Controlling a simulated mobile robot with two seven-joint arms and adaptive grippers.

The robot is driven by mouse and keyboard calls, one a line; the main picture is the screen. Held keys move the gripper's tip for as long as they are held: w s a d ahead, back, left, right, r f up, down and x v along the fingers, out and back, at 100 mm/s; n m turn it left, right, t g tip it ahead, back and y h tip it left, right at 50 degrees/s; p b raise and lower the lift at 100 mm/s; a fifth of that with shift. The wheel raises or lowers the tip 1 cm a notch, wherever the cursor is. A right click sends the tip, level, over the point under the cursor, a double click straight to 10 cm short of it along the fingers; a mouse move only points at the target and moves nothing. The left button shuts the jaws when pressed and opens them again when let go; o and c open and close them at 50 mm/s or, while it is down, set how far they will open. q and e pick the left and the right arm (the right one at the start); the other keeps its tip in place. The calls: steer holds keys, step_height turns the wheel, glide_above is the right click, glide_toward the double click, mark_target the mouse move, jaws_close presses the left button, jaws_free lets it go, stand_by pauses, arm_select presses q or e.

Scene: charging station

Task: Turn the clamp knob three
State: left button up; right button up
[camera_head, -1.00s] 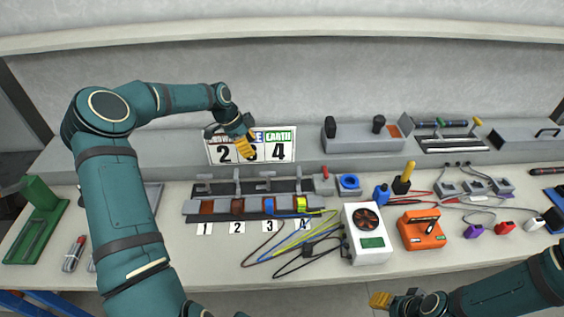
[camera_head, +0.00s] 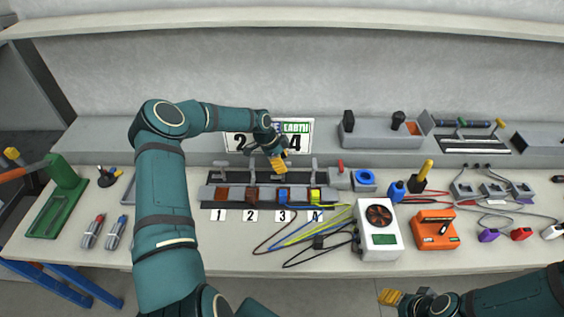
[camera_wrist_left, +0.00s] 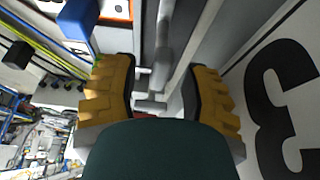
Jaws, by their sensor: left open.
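The clamp block (camera_head: 206,194) has several coloured clamps above number cards. The blue clamp (camera_head: 283,194) stands behind card 3 (camera_head: 283,216); a blue part (camera_wrist_left: 76,18) shows in the left wrist view. My left gripper (camera_head: 278,163) is just behind the blue clamp and covers the grey knob there in the head view. In the left wrist view the open fingers (camera_wrist_left: 160,95) have a grey metal bar and cross handle (camera_wrist_left: 150,105) between them in the picture; I cannot tell contact. My right gripper (camera_head: 390,297) is at the bottom edge, away from the clamps; its jaw opening is unclear.
A number sign (camera_head: 296,134) stands close behind the left gripper. A red-tipped switch (camera_head: 340,178) stands right of the clamps.

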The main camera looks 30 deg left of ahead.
arm_select(q)
steer(key=shift+f, duration=0.1)
steer(key=shift+c, duration=0.3)
jaws_close()
steer(key=shift+d, duration=0.1)
